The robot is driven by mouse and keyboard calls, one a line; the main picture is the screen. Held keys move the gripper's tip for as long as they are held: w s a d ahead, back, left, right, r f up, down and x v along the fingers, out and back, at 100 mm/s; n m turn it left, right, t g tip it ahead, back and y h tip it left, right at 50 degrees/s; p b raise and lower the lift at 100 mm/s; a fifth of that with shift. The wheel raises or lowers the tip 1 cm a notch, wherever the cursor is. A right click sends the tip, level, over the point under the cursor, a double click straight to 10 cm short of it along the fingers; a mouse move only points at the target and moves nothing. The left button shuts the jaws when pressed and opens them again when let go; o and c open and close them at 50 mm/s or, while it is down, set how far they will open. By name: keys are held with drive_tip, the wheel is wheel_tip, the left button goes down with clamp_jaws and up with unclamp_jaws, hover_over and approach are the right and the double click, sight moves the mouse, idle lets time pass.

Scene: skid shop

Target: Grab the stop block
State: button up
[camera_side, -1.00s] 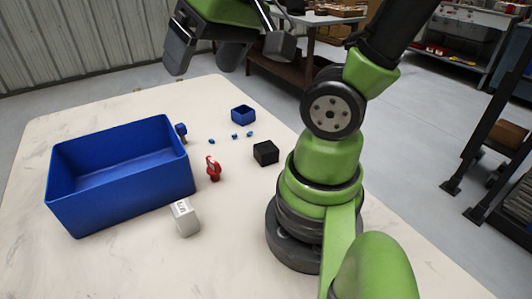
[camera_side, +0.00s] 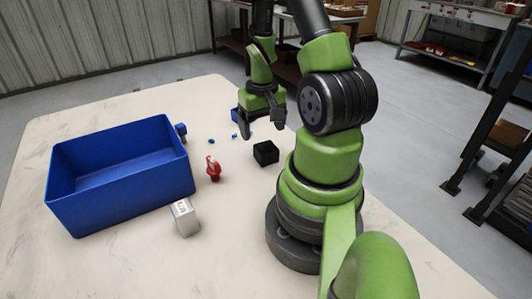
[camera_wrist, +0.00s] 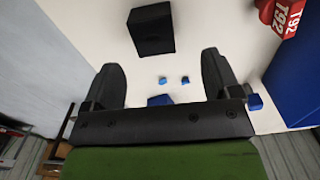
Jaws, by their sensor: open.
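A black block (camera_side: 266,153) stands on the table, left of my arm's base; it also shows in the wrist view (camera_wrist: 152,30), just beyond the fingertips. A silver-white block (camera_side: 185,217) with dark lettering sits in front of the blue bin. The pictures do not label either as the stop block. My gripper (camera_side: 262,128) is open and empty, above the table and behind the black block in the side view. In the wrist view its two fingers (camera_wrist: 161,66) are spread wide, with the black block ahead of the gap.
A large blue bin (camera_side: 66,181) stands on the left of the table. A red tagged part (camera_side: 213,170) lies between bin and black block. Small blue pieces (camera_side: 211,141) and a blue part (camera_side: 181,131) lie nearby. My gripper partly hides a small blue box (camera_side: 235,114).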

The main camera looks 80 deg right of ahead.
sight(266, 147)
drive_tip(key=shift+s+d+f, duration=0.1)
drive_tip(key=shift+s+f, duration=0.1)
drive_tip(key=shift+f, duration=1.5)
drive_tip(key=shift+s+f, duration=0.15)
drive_tip(key=shift+f, duration=1.5)
drive_tip(key=c, duration=1.3)
drive_tip(key=shift+o, duration=0.2)
drive_tip(key=shift+r, duration=0.1)
